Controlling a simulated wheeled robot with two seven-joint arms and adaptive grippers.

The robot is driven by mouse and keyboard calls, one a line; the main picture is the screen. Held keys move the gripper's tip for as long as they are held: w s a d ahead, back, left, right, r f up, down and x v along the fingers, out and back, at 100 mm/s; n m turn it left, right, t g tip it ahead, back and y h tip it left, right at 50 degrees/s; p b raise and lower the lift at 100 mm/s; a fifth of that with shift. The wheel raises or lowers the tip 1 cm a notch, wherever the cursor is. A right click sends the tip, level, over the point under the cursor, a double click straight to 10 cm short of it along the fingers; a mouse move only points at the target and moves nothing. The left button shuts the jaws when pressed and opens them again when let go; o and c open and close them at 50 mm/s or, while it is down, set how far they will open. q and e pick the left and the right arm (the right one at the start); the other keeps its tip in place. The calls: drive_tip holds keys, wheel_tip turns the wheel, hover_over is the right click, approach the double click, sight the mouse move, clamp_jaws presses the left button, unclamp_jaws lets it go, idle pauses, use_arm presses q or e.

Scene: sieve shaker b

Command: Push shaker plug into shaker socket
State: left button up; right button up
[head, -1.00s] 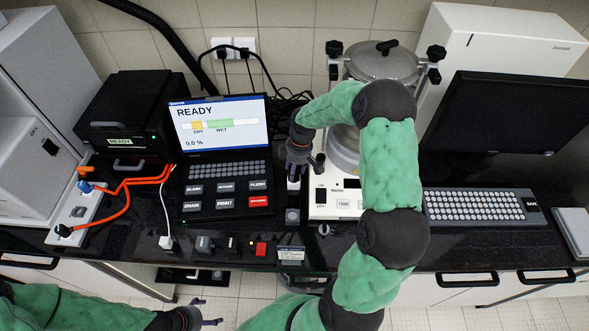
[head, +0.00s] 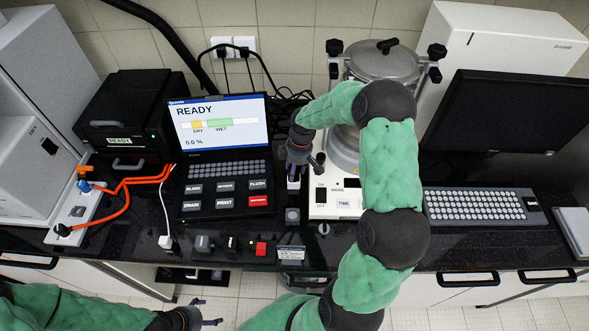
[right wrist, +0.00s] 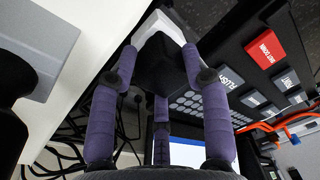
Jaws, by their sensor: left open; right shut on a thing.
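My right gripper (head: 297,165) reaches down at the left side of the shaker (head: 385,95), beside its white base (head: 345,201). In the right wrist view its purple fingers (right wrist: 160,72) are shut on a dark block, which I take to be the shaker plug (right wrist: 163,62). A white part (right wrist: 156,27) shows right at the block's far end; I cannot tell whether it belongs to the plug or the shaker socket, nor whether plug and socket touch. The socket is not clearly visible otherwise. My left gripper (head: 207,312) is open and empty, low in front of the bench.
A laptop-like unit (head: 222,160) with labelled keys stands just left of my right gripper. A keyboard (head: 480,207) and monitor (head: 490,115) stand right. Orange cables (head: 128,183) lie left.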

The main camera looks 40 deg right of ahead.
sight(298, 169)
drive_tip(key=shift+f, duration=0.1)
drive_tip(key=o, duration=1.2)
drive_tip(key=shift+w, duration=0.1)
drive_tip(key=shift+o, duration=0.2)
wheel_tip(298, 169, up, 12)
drive_tip(key=d, duration=0.1)
drive_tip(key=shift+s, duration=0.4)
drive_tip(key=shift+f, duration=0.15)
